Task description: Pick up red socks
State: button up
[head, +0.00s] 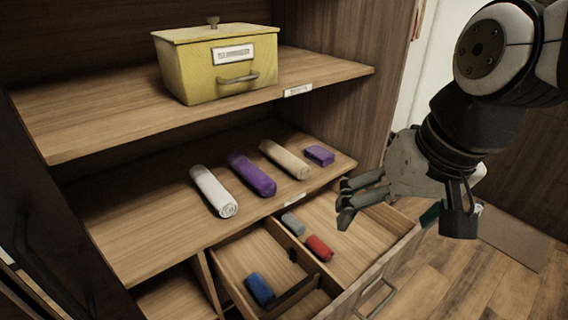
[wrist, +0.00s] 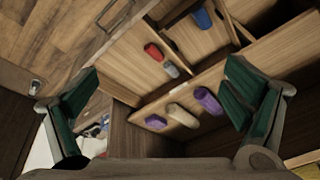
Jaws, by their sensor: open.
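The red socks (head: 319,248) are a small rolled bundle in the open drawer (head: 352,243), beside a grey bundle (head: 293,223). In the wrist view the red socks (wrist: 154,52) lie above the grey bundle, between my two fingers but at a distance. My gripper (head: 345,200) is open and empty, held above the right part of the drawer, to the right of and higher than the red socks. In the wrist view its green-padded fingers (wrist: 160,108) are spread wide.
A blue bundle (head: 260,289) lies in the drawer's left compartment, behind a wooden divider. White (head: 213,191), purple (head: 251,174) and beige (head: 284,159) rolls and a small purple bundle (head: 320,155) lie on the shelf above. A yellow box (head: 215,75) stands on the upper shelf.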

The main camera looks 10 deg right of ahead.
jog(key=w+f+m+g+b, duration=0.25)
jog(key=w+f+m, duration=0.25)
jog(key=w+f, duration=0.7)
jog(key=m+h+b, duration=0.1)
jog(key=m+b, duration=0.4)
send_over(317, 245)
notch_tip(317, 245, down, 16)
jog(key=shift+g, duration=0.35)
jog(key=f, duration=0.5)
jog(key=d+f, duration=0.1)
jog(key=f, duration=0.1)
jog(key=shift+w+f+b, duration=0.15)
jog(key=shift+f+b, duration=0.25)
jog(key=shift+a+f+b, duration=0.2)
jog(key=shift+f+b, duration=0.1)
jog(key=shift+f, duration=1.05)
jog(key=shift+a+f+b, duration=0.2)
jog(key=shift+f+b, duration=0.05)
jog(key=shift+f, duration=1.1)
jog(key=c, duration=1.1)
